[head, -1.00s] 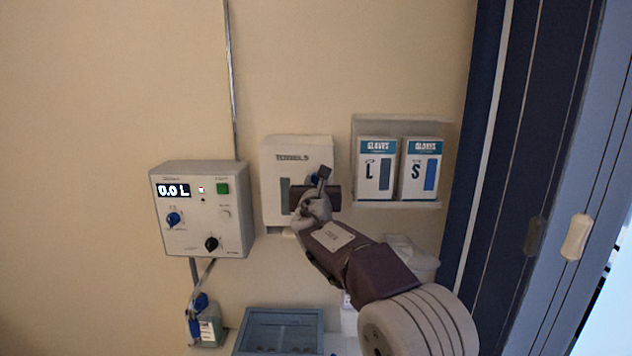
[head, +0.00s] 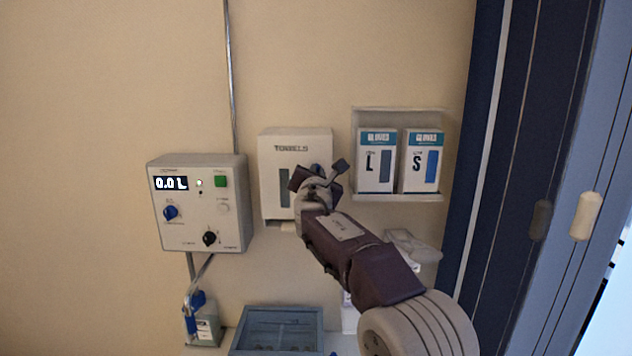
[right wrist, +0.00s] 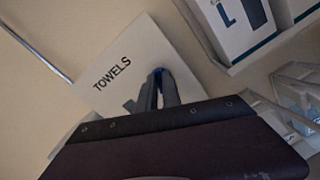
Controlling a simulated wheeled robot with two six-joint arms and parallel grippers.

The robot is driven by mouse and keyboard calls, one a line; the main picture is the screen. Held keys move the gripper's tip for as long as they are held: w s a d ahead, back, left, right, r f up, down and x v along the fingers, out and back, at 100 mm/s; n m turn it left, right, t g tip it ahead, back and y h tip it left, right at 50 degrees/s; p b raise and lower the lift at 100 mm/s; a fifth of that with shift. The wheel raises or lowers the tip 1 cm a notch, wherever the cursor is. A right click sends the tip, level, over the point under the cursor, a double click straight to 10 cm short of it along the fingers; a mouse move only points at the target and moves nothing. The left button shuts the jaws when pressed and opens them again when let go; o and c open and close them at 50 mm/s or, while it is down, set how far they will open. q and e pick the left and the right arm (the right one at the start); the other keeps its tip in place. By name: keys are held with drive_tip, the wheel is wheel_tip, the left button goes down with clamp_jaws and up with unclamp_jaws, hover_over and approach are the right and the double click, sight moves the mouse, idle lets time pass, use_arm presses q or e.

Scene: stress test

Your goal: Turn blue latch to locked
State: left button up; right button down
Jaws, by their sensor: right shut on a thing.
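The white towel dispenser (head: 268,165), marked TOWELS, hangs on the wall in the middle of the head view and also shows in the right wrist view (right wrist: 120,75). A small blue latch (right wrist: 159,72) shows on its front between my fingers. My right gripper (right wrist: 157,80) is shut on this latch, and the fingers cover most of it. In the head view my right gripper (head: 316,174) is in front of the dispenser's right side, its wrist tilted. The latch's exact angle is hidden. My left gripper is not in view.
A grey control box (head: 230,205) with a blue knob (head: 171,212) and a 0.0 L display is left of the dispenser. Glove boxes (head: 376,188) stand in a rack to the right. A blue-grey bin (head: 245,345) sits below. The wall at far left is bare.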

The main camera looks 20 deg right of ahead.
drive_tip(key=m+b, duration=0.3)
drive_tip(key=m, duration=0.3)
drive_tip(key=m+b, duration=0.3)
drive_tip(key=m, duration=0.3)
drive_tip(key=shift+d+f+m, duration=0.15)
drive_tip(key=shift+m, duration=0.15)
idle(0.5)
drive_tip(key=c, duration=1.6)
unclamp_jaws()
drive_tip(key=shift+o, duration=0.4)
